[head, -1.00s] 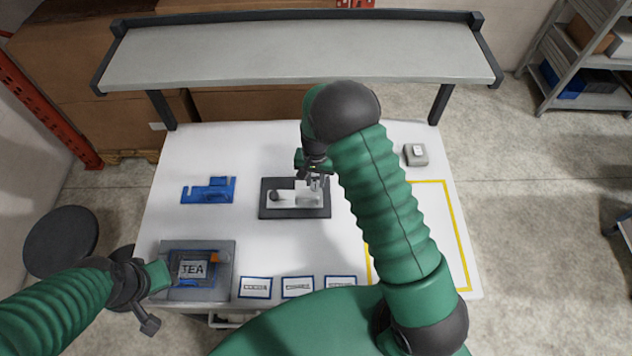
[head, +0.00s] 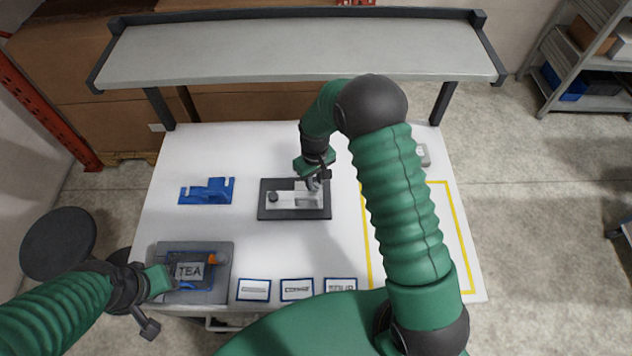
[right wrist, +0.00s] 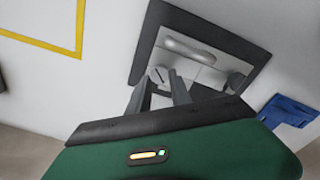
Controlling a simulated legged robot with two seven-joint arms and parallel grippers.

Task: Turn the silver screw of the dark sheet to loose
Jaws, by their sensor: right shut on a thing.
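The dark sheet (head: 264,212) lies in the middle of the white table with a pale metal plate (head: 284,204) on it. The silver screw (right wrist: 158,74) shows as a round slotted head in the right wrist view, between my fingertips. My right gripper (right wrist: 160,84) is shut on the screw; in the head view the gripper (head: 314,184) comes down over the sheet's right part and hides the screw. My left gripper (head: 158,281) is beside the grey tray (head: 226,262) at the front left; its fingers are too unclear to tell if they are open.
A blue bracket (head: 207,191) lies left of the sheet. The tray holds an item labelled TEA (head: 189,271). Several framed cards (head: 297,289) line the front edge. A yellow outline (head: 456,238) marks the right side. A grey shelf (head: 300,55) spans the back.

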